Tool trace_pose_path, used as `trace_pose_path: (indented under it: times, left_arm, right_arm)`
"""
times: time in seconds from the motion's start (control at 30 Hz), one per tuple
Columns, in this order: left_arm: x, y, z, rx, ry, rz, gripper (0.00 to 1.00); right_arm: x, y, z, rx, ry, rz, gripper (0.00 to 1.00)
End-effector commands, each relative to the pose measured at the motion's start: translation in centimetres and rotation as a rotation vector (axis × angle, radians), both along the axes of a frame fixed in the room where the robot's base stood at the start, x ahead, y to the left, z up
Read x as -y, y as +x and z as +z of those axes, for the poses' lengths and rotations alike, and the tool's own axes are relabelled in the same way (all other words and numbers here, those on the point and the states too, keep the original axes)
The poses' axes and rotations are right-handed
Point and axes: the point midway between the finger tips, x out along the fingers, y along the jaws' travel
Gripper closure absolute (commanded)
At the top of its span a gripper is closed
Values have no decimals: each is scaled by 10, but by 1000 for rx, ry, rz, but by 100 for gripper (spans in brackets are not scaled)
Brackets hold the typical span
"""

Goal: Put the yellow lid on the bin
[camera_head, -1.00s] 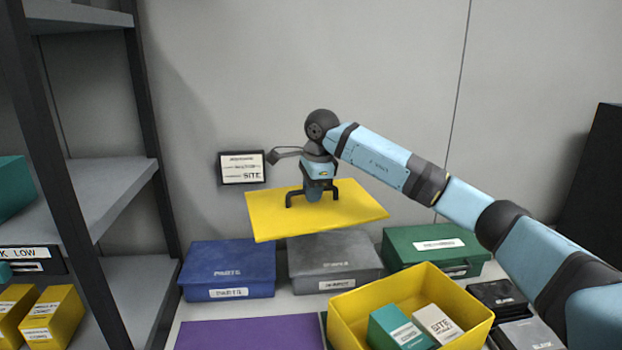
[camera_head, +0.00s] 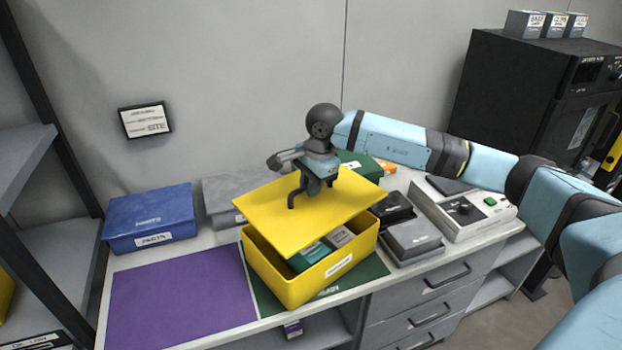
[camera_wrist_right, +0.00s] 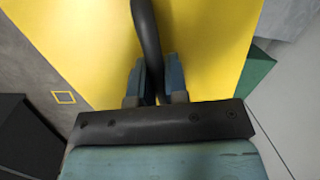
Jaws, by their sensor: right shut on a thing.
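The yellow lid (camera_head: 265,212) is a flat plate with a dark handle on top. My right gripper (camera_head: 309,190) is shut on the lid's handle. It holds the lid above the yellow bin (camera_head: 300,283), tilted in the picture and shifted toward the bin's back left. A gap shows at the front, where teal and grey boxes (camera_head: 313,254) are seen inside the bin. Whether the lid touches the bin's back rim cannot be told. In the right wrist view the lid (camera_wrist_right: 215,40) fills much of the picture beneath the fingers. My left gripper is not in view.
The bin stands on a green mat (camera_head: 350,285) beside a purple mat (camera_head: 180,300). A blue box (camera_head: 150,217) and a grey box (camera_head: 225,195) stand behind. Dark and grey small boxes (camera_head: 413,240) and a device with a knob (camera_head: 465,212) are close on the right.

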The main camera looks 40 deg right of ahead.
Motion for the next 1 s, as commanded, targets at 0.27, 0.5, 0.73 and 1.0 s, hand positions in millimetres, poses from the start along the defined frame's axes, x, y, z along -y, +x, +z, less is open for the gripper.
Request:
trace_pose_path:
  times: [0.27,0.5,0.73,1.0]
  left_arm:
    - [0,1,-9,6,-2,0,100]
    - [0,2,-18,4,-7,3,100]
    - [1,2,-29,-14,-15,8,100]
    - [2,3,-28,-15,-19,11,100]
  right_arm:
    - [0,0,-26,0,0,-1,100]
    - [0,0,-51,0,1,-1,100]
    - [0,0,-66,1,0,-1,100]
    - [0,0,-67,1,0,-1,100]
